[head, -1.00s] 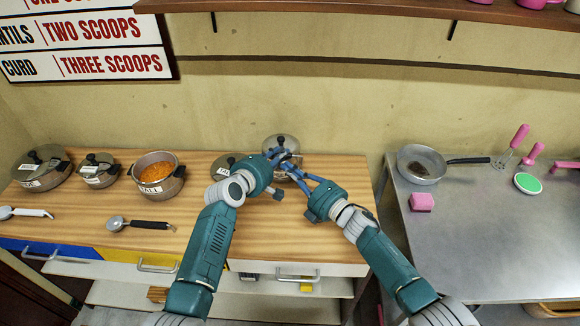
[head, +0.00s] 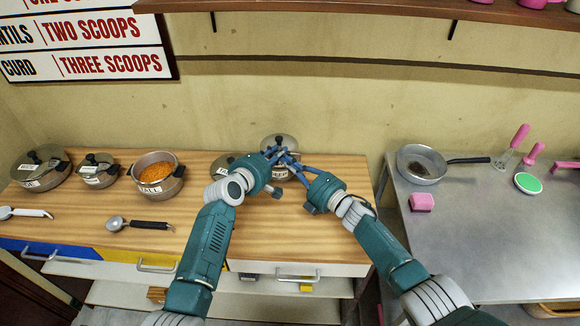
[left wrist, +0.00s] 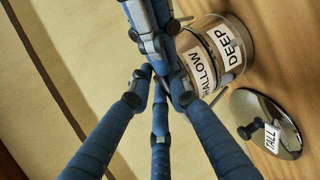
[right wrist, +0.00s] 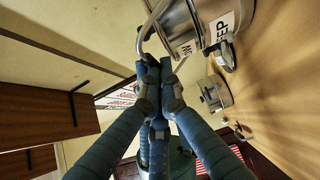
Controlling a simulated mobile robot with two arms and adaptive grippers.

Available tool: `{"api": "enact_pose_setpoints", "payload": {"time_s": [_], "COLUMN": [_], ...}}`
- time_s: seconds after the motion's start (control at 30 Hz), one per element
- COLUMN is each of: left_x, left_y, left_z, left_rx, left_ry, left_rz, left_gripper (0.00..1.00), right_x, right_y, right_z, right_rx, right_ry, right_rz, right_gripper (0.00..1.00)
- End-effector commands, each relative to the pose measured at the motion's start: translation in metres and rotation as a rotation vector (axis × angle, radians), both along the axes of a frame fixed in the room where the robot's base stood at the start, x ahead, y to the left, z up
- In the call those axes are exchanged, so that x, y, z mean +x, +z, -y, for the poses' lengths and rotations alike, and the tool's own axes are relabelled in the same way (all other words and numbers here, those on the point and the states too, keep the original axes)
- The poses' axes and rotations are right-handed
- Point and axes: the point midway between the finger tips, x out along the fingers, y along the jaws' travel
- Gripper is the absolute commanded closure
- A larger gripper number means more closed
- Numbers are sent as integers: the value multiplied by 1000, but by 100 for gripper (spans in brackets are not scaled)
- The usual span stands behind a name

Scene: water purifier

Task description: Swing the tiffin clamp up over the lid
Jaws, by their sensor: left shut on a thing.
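The tiffin (head: 270,142) is a round steel pot with a lid at the back of the wooden counter, partly hidden behind both grippers. In the left wrist view its side (left wrist: 205,35) carries labels reading SHALLOW and DEEP. A curved metal wire, seemingly the clamp (right wrist: 143,40), stands out beside the tiffin in the right wrist view. My left gripper (head: 275,154) is shut at the tiffin's near side, seemingly on the clamp; the contact is hidden. My right gripper (head: 287,157) looks shut, its fingertips crowded against the left fingers and close to the wire.
A loose lid labelled TALL (left wrist: 270,125) lies beside the tiffin. To the left are an open pot of orange food (head: 157,176), two lidded pots and two ladles. A steel table (head: 465,235) with a pan (head: 421,166) stands right.

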Motion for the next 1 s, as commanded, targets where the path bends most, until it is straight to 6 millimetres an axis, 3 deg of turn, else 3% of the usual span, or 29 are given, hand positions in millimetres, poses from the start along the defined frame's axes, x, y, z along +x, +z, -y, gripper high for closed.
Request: {"api": "enact_pose_setpoints", "payload": {"time_s": [0.1, 0.13, 0.23, 0.67, 1.0], "left_x": [-6, -6, -7, -12, -62], "left_y": [-7, -7, -8, -4, 16], "left_z": [9, 10, 10, 4, -19], "left_rx": [-4, -4, -4, -2, -3], "left_ry": [-19, -19, -19, -13, -12], "left_rz": [-18, -18, -20, -14, -14], "left_gripper": [100, 78, 62, 62, 62], "right_x": [8, 8, 8, 5, 4], "right_y": [3, 3, 4, 3, 1], "right_z": [8, 9, 8, 4, 5], "right_rx": [0, 0, 1, 2, -1], "right_ry": [-24, -25, -23, -15, -15], "right_rz": [-4, -4, -2, -1, -4], "right_gripper": [100, 100, 100, 100, 100]}}
